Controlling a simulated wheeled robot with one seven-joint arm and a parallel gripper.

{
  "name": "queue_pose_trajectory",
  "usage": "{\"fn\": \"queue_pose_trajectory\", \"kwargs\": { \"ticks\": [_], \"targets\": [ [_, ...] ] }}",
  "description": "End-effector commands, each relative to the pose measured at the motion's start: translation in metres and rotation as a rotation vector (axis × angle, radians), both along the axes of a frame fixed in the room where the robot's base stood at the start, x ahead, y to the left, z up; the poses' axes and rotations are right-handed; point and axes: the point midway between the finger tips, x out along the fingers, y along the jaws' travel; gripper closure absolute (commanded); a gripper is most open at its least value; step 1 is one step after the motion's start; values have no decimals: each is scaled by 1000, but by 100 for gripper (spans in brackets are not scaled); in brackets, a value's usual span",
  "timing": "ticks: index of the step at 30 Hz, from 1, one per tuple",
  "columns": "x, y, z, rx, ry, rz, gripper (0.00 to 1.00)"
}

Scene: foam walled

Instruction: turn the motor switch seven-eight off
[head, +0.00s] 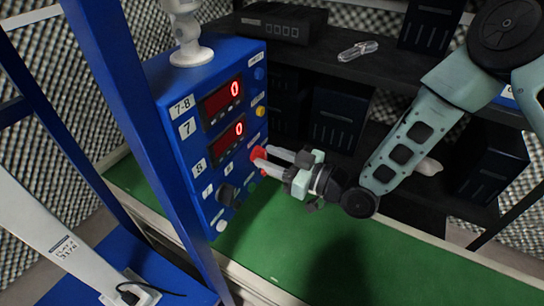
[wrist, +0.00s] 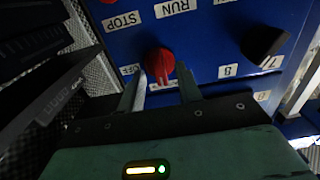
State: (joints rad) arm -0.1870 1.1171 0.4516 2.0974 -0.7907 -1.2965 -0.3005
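The blue control box (head: 185,95) carries a 7-8 label and two red displays (head: 222,98) that each read 0. A red rotary knob (head: 258,153) is on its front and also shows in the wrist view (wrist: 160,62), below a RUN label and beside a partly hidden OFF label. Its pale mark points toward my gripper. My gripper (head: 268,160) is open at the knob. In the wrist view its two fingers (wrist: 158,84) are on either side of the knob's near edge, with a gap between them. Whether they touch it is unclear.
A black knob (wrist: 265,42) sits beside the red one, near the 7 and 8 labels. A yellow button (head: 260,111) is higher on the box. A blue post (head: 140,130) stands at its left. Dark shelves (head: 330,60) are behind; the green bench top (head: 330,240) is clear in front.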

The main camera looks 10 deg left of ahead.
Motion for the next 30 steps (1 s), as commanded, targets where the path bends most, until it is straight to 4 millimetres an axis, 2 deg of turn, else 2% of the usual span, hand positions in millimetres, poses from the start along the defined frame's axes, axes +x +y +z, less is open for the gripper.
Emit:
{"fn": "queue_pose_trajectory", "kwargs": {
  "ticks": [7,9,11,23,30],
  "targets": [
    [0,1,0,0,0,0,65],
    [0,1,0,0,0,0,85],
    [0,1,0,0,0,0,100],
    [0,0,-1,13,38,0,100],
    [1,0,-2,59,168,-1,100]
  ]
}}
